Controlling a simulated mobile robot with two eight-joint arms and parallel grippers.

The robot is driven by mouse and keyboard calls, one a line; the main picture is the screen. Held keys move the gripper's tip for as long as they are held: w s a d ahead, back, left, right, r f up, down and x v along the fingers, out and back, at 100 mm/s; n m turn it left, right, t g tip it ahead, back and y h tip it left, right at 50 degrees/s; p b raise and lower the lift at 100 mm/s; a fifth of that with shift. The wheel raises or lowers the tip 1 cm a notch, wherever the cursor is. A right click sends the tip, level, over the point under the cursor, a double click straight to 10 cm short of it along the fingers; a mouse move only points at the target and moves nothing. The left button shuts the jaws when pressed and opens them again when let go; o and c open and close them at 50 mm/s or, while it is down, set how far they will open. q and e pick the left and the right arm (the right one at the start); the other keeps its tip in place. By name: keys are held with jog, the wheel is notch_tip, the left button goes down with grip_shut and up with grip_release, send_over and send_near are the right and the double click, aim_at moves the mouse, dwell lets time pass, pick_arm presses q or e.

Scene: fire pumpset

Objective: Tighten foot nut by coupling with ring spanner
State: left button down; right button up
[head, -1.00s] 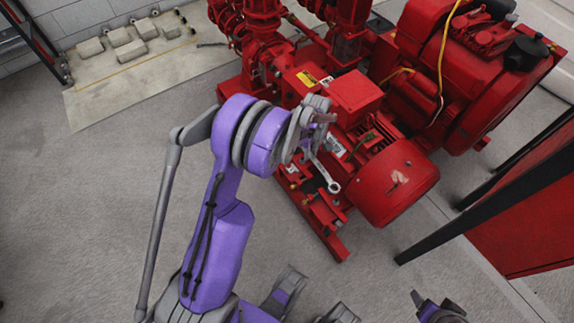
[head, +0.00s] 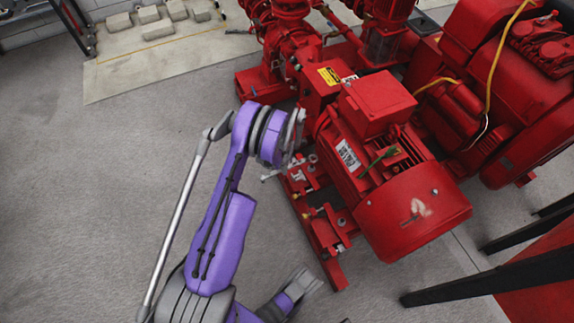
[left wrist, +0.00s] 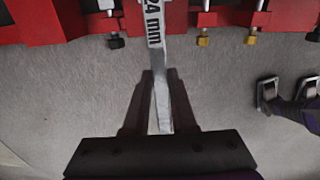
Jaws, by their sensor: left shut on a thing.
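My left gripper (left wrist: 160,100) is shut on a grey ring spanner (left wrist: 154,32) marked 24 mm. In the left wrist view the spanner's shaft runs up from between the fingers toward the red base frame (left wrist: 60,22). Its far end is cut off at the top edge. In the head view the gripper is mostly hidden behind my wrist, beside the base frame (head: 325,228) and near the coupling end of the red motor (head: 375,160). I cannot tell whether the spanner's ring touches the foot nut; the nut cannot be made out clearly.
Several dark and brass-coloured bolts (left wrist: 203,38) stick out along the frame's edge. A red engine (head: 480,110) stands behind the motor. Concrete blocks (head: 157,28) lie on a pale slab at the back left. A dark beam (head: 480,285) is at lower right. Floor left is clear.

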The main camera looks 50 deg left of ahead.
pick_arm(q)
jog(key=shift+s, duration=0.1)
dwell(0.3)
jog(key=shift+b, duration=0.45)
jog(key=shift+f+b, duration=0.75)
jog(key=shift+f, duration=1.75)
jog(key=shift+f, duration=1.3)
jog(key=shift+a, duration=0.1)
